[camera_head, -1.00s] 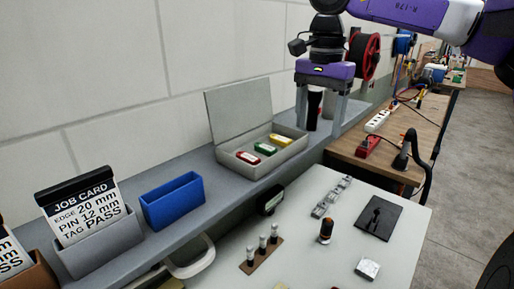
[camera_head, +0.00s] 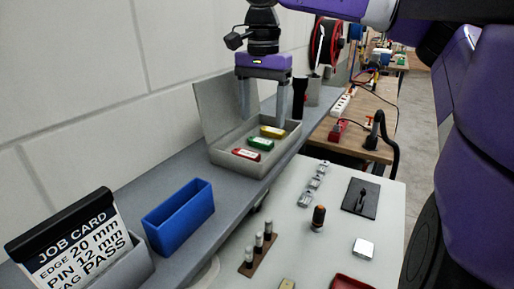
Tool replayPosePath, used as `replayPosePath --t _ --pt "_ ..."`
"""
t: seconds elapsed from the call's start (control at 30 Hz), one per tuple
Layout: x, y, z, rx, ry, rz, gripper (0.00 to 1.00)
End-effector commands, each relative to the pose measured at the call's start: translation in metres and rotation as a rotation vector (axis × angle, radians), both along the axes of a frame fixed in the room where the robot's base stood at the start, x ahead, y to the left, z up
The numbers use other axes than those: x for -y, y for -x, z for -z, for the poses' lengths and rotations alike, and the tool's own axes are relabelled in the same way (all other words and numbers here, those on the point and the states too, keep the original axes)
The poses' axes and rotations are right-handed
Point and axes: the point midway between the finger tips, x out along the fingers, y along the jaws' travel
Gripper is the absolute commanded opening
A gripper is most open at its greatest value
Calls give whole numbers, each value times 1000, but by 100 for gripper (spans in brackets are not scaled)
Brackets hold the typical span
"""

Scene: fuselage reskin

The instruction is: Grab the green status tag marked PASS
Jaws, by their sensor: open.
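The green tag (camera_head: 260,144) lies in an open grey box (camera_head: 237,164) on the shelf, between a red tag (camera_head: 246,154) and a yellow tag (camera_head: 272,132). The writing on the tags is too small to read. My gripper (camera_head: 262,121) is open and points down above the box, its two fingers wide apart. One finger is by the open lid and the other by the box's right side. Nothing is between the fingers' tips that I can see held. The job card (camera_head: 72,243) at the lower left reads TAG PASS.
The box's raised lid (camera_head: 215,105) stands at its back left. A blue bin (camera_head: 178,216) is on the shelf in front. A dark cylinder (camera_head: 300,97) stands behind the gripper. Pins, a black pad (camera_head: 360,198) and small parts lie on the lower white table.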

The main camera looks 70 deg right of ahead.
Motion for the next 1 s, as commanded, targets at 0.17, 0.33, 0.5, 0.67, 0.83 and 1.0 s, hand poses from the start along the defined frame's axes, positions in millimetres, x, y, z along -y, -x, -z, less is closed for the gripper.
replayPosePath --t 0.17,0.33,0.5,0.67,0.83,1.0 --pt "0 -1 14 0 0 0 69" --pt "-1 -3 38 -1 1 -1 69" --pt "-1 -4 55 0 1 0 69" --pt "-1 -4 55 0 0 0 69" --pt "-1 -4 54 0 0 0 55" --pt "-1 -4 54 0 0 0 22"
